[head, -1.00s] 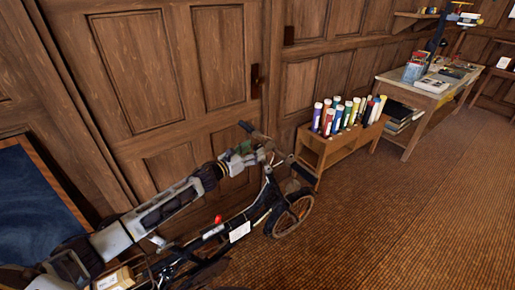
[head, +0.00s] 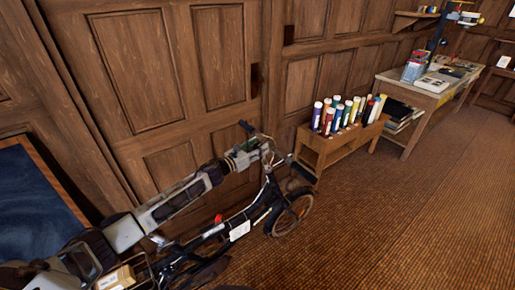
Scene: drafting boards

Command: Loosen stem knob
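A dark bicycle (head: 240,228) stands along the wooden wall, its front wheel (head: 291,215) toward the right. Its handlebar grips (head: 246,127) stick up near the stem. My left arm reaches in from the lower left, and my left gripper (head: 266,152) is at the handlebar and stem area. The stem knob is too small and covered to make out. Whether the gripper's fingers are open or shut cannot be told at this size. My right gripper is not in view.
A wooden rack of several coloured tubes (head: 320,148) stands just right of the front wheel. A desk (head: 416,90) with books and a lamp is behind it. A blue-topped board (head: 38,205) is at the left. The brown floor (head: 400,220) at right is clear.

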